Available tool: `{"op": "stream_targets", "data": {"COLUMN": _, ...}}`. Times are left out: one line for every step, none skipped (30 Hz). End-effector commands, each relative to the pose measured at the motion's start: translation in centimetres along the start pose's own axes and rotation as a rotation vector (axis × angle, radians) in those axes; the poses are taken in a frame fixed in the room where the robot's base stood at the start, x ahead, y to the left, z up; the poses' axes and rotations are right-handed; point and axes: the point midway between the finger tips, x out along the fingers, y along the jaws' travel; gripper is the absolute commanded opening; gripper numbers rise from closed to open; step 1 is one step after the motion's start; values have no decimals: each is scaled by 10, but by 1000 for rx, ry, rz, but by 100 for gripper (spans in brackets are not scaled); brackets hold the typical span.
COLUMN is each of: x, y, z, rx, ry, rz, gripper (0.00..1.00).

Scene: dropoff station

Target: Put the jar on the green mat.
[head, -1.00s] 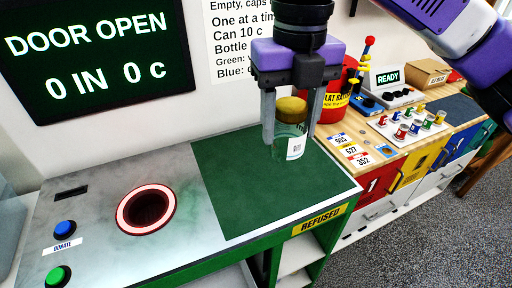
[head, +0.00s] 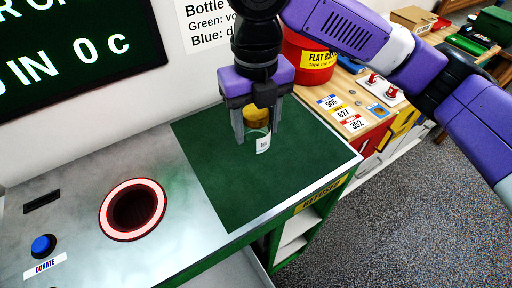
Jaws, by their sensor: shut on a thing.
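The jar (head: 262,143) is clear glass with a gold lid and a white label. It is upright between the two fingers of my gripper (head: 256,132), which is shut on it. The jar shows over the dark green mat (head: 225,185) on the right part of the counter. I cannot tell for sure whether its base touches the mat. The gripper hides part of the lid and the jar's sides.
A hole with a lit ring (head: 133,209) and a blue button (head: 43,245) are in the grey counter left of the mat. A red bin (head: 308,62) stands behind right, near number cards (head: 343,112). The mat around the jar is clear.

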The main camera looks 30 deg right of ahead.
Motion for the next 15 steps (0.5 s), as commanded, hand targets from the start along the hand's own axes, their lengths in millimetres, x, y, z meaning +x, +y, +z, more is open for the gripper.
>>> {"op": "stream_targets", "data": {"x": 11, "y": 0, "z": -1, "rx": 0, "ry": 4, "rz": 3, "gripper": 5}}
{"op": "stream_targets", "data": {"x": 17, "y": 0, "z": -1, "rx": 0, "ry": 3, "rz": 3, "gripper": 5}}
{"op": "stream_targets", "data": {"x": 23, "y": 0, "z": -1, "rx": 0, "ry": 3, "rz": 2, "gripper": 5}}
{"op": "stream_targets", "data": {"x": 28, "y": 0, "z": -1, "rx": 1, "ry": 2, "rz": 2, "gripper": 5}}
{"op": "stream_targets", "data": {"x": 31, "y": 0, "z": 0, "rx": 1, "ry": 2, "rz": 2, "gripper": 5}}
{"op": "stream_targets", "data": {"x": 34, "y": 0, "z": 0, "rx": 1, "ry": 0, "rz": 1, "gripper": 5}}
{"op": "stream_targets", "data": {"x": 36, "y": 0, "z": 0, "rx": 1, "ry": 0, "rz": 2, "gripper": 5}}
{"op": "stream_targets", "data": {"x": 38, "y": 0, "z": 0, "rx": 0, "ry": 0, "rz": 1, "gripper": 5}}
{"op": "stream_targets", "data": {"x": 40, "y": 0, "z": 0, "rx": 0, "ry": 0, "rz": 1, "gripper": 5}}
{"op": "stream_targets", "data": {"x": 42, "y": 0, "z": 0, "rx": 1, "ry": 0, "rz": 1, "gripper": 5}}
{"op": "stream_targets", "data": {"x": 46, "y": 0, "z": 0, "rx": 1, "ry": 0, "rz": 1, "gripper": 5}}
{"op": "stream_targets", "data": {"x": 51, "y": 0, "z": -1, "rx": 1, "ry": 2, "rz": 1, "gripper": 5}}
{"op": "stream_targets", "data": {"x": 56, "y": 0, "z": -1, "rx": 2, "ry": 3, "rz": 2, "gripper": 5}}
{"op": "stream_targets", "data": {"x": 60, "y": 0, "z": 0, "rx": 2, "ry": 2, "rz": 2, "gripper": 5}}
{"op": "stream_targets", "data": {"x": 66, "y": 0, "z": 0, "rx": 1, "ry": 3, "rz": 2, "gripper": 5}}
